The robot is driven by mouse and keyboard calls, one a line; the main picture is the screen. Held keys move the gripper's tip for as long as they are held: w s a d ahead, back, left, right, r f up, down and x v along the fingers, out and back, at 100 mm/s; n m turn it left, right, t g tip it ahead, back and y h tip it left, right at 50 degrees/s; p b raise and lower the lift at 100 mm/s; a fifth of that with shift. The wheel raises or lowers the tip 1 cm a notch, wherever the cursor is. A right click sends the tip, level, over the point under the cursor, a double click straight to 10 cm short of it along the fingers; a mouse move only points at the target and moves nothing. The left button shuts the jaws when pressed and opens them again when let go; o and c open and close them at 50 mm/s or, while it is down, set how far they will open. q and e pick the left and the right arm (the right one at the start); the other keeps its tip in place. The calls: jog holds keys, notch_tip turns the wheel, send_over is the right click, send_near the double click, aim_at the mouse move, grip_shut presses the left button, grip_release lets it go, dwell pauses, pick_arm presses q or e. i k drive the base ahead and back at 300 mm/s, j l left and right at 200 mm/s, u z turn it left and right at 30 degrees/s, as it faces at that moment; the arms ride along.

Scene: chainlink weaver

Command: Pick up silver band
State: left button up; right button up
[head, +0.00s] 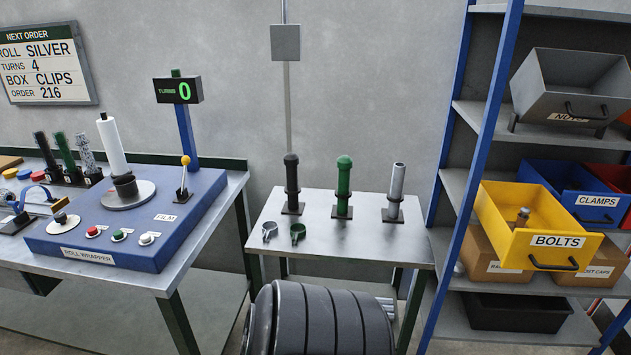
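A small silver band (270,230), a ring-like piece, sits at the front left of the grey metal side table (370,238). A similar green band (298,232) is just to its right, apart from it. Behind them stand a black post (292,180), a green post (343,182) and a silver post (396,182), each upright on a dark base.
A blue roll wrapper (130,225) is on the left bench. Right is a blue-framed shelf with a yellow bolts bin (535,235). The side table's middle is clear.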

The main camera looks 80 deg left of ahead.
aim_at(269, 231)
jog(key=u, duration=3)
